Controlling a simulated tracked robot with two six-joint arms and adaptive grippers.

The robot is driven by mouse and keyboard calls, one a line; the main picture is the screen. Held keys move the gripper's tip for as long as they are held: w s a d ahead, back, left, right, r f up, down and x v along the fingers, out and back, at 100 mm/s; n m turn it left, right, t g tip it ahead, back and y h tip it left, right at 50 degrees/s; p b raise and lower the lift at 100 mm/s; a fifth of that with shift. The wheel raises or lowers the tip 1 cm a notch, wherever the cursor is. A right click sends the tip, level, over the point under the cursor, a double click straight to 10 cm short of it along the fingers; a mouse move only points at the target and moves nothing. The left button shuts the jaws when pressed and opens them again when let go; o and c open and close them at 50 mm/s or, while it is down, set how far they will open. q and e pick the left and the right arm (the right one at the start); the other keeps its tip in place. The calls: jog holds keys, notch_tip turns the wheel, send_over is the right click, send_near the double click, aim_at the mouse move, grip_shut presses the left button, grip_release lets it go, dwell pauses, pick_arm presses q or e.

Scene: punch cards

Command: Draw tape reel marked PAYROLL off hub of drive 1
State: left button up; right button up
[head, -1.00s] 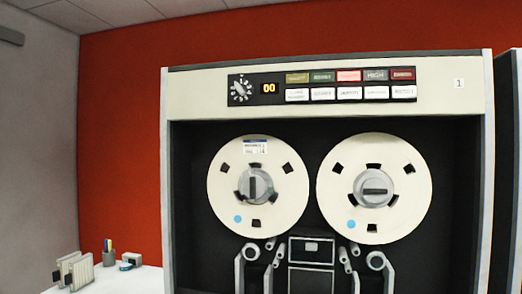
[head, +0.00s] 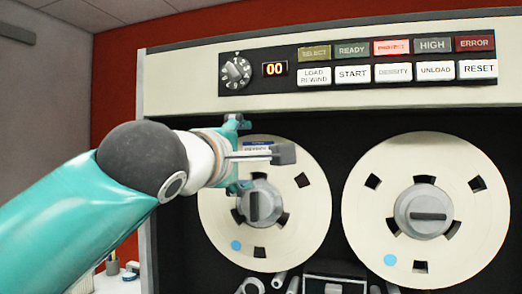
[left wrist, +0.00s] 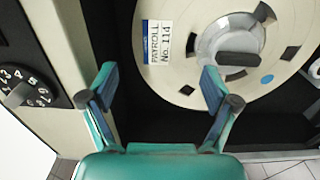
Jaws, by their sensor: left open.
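The cream tape reel (head: 310,215) sits on the left hub (head: 262,204) of the drive, its slots and blue dot showing. In the left wrist view the same reel (left wrist: 180,82) carries a white label (left wrist: 158,42) reading PAYROLL No. 114. The grey hub (left wrist: 225,40) has a dark bar handle. My left gripper (head: 237,155) is in front of the reel's upper left, partly covering it and its label. Contact with the reel cannot be told. My right gripper is out of view.
A second cream reel (head: 460,225) is on the right hub (head: 422,211). A panel with a dial (head: 235,73) and labelled buttons (head: 353,75) runs above. The cabinet's pale left frame (left wrist: 55,35) is close beside my left gripper. Tape guides (head: 290,285) lie below the reels.

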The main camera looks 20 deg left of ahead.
aim_at(258, 150)
pick_arm(q)
jog(key=w+p, duration=0.1)
jog(key=w, duration=0.3)
jog(key=w+p, duration=0.1)
jog(key=w, duration=0.1)
jog(key=shift+d+p, duration=0.3)
jog(key=shift+p, duration=0.05)
jog(key=shift+w, duration=0.85)
jog(key=c, duration=1.3)
jog(key=shift+c, duration=0.8)
jog(key=shift+r+p, duration=0.3)
jog(key=shift+p, duration=0.1)
jog(key=shift+s, duration=0.25)
jog(key=shift+s+b, duration=0.3)
jog(key=shift+b, duration=0.15)
